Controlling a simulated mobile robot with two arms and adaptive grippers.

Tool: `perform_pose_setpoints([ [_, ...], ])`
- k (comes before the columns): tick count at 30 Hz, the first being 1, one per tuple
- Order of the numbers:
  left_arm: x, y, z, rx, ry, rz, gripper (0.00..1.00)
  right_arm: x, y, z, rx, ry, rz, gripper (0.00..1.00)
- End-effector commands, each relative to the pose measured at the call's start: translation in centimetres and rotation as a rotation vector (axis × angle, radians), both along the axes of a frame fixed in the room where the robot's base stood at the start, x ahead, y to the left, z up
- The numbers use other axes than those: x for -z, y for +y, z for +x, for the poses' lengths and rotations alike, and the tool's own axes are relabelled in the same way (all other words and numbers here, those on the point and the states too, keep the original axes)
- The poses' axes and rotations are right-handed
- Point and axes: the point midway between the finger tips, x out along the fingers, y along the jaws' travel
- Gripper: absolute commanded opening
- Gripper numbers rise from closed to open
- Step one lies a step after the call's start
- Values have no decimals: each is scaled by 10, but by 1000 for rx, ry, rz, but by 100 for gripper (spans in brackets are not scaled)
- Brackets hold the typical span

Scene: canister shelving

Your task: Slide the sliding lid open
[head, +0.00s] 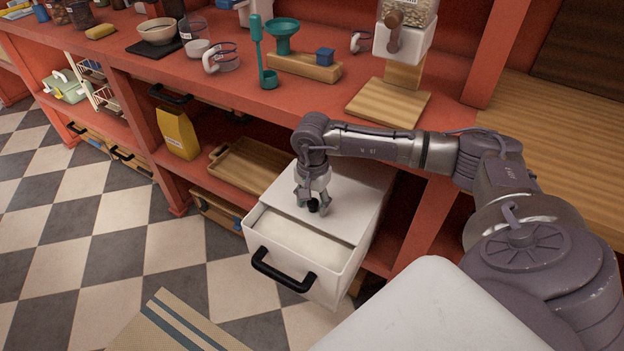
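A white bin (298,262) with a black front handle (283,271) stands pulled out from the lower shelf. Its flat white sliding lid (357,190) covers the rear part. The front part is uncovered and shows pale contents (297,243) inside. A small black knob (313,206) sits near the lid's front edge. My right gripper (312,204) points down over the lid, with its fingers on either side of the knob. I cannot tell whether they press on it. My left gripper is not in view.
A wooden tray (247,165) and a yellow bag (178,132) stand on the lower shelf to the left. The red counter (190,75) above holds bowls, cups and a dispenser (405,35). The checkered floor (190,235) before the bin is clear, apart from a mat (165,325).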

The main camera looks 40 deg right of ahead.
Motion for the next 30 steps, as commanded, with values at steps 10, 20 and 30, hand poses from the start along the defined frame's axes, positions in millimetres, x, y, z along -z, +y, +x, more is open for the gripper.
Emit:
perform_pose_setpoints([
  [10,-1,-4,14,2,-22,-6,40,-9,0,1,0,-1,-1,54],
  [20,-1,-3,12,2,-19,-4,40,-76,0,1,0,-4,0,54],
  [30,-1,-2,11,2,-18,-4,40,-118,0,0,-1,0,0,54],
])
